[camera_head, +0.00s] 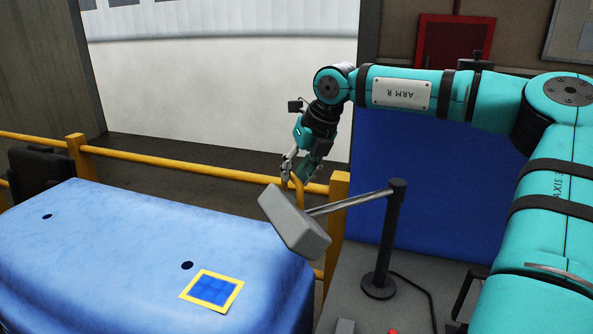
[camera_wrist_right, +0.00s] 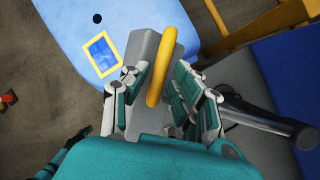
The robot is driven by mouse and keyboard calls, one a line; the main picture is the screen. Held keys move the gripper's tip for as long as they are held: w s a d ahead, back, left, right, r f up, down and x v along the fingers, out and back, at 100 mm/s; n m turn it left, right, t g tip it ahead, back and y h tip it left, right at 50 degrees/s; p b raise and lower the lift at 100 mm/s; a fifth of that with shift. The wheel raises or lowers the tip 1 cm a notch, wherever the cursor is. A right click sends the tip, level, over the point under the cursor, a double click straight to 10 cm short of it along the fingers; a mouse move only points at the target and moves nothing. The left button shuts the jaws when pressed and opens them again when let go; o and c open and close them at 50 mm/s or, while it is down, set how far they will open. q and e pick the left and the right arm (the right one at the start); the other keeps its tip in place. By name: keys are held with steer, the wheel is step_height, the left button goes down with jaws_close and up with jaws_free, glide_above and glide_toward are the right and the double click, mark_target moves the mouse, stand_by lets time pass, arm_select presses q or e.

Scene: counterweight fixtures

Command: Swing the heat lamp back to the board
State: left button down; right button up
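The heat lamp's grey box-shaped head (camera_head: 294,223) hangs tilted on a metal arm (camera_head: 350,201) from a black post (camera_head: 388,240). The head is beside the right edge of the blue-covered board (camera_head: 120,240). A yellow loop handle (camera_wrist_right: 166,65) stands on the lamp head, which also shows in the right wrist view (camera_wrist_right: 143,47). My right gripper (camera_head: 301,173) is at the handle, its fingers apart on either side of it. In the right wrist view my right gripper (camera_wrist_right: 160,88) shows a gap beside the handle.
The board carries a yellow-bordered blue square (camera_head: 212,290) and dark round holes. A yellow railing (camera_head: 180,168) runs behind it. A blue panel (camera_head: 430,190) stands behind the post. A black cable (camera_head: 415,285) lies on the grey base right of the post.

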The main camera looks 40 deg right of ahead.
jaws_close()
